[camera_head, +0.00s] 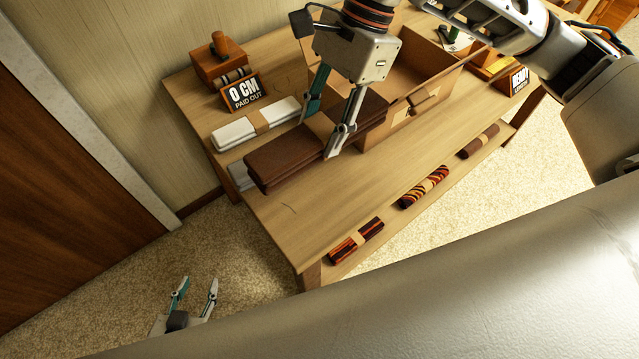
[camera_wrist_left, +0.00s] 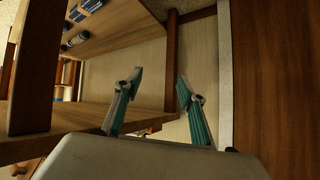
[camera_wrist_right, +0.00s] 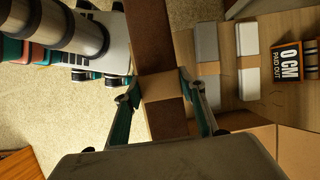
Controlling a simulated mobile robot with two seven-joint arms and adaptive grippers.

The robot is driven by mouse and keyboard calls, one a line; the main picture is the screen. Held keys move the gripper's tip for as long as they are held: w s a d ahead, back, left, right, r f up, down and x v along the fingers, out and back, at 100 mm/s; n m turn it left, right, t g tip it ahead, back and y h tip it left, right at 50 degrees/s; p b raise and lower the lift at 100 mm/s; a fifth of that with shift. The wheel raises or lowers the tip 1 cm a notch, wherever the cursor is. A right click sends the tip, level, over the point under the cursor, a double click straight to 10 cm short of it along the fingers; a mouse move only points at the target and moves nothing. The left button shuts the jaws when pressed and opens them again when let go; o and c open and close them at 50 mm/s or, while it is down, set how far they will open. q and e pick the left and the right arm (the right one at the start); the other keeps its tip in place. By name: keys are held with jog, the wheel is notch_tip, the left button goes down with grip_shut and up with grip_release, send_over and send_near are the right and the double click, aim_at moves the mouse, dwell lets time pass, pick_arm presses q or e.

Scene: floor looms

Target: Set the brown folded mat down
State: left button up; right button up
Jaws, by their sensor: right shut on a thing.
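The brown folded mat (camera_head: 286,157) is a long dark brown bundle with a tan band around its middle. My right gripper (camera_head: 338,126) is shut on it at the band, from above. In the right wrist view the mat (camera_wrist_right: 149,36) runs lengthwise between the fingers (camera_wrist_right: 158,86), which press on the tan band. The mat is over the table (camera_head: 335,205) near its left end; I cannot tell whether it touches the tabletop. My left gripper (camera_head: 194,296) is open and empty, low over the carpet at the lower left; it also shows open in the left wrist view (camera_wrist_left: 158,88).
Patterned rolls (camera_head: 424,187) lie on the lower shelf.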

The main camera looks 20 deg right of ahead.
notch_tip(320, 180, down, 15)
jog(key=shift+r+b, duration=0.2)
jog(key=shift+b, duration=0.25)
jog(key=shift+f, duration=1.45)
jog(key=shift+f, duration=0.15)
jog(key=o, duration=1.4)
jog(key=shift+w+d+r, duration=0.1)
jog(key=shift+d+r, duration=0.05)
jog(key=shift+r, duration=0.25)
jog(key=v, duration=1.1)
jog(key=shift+r, duration=0.2)
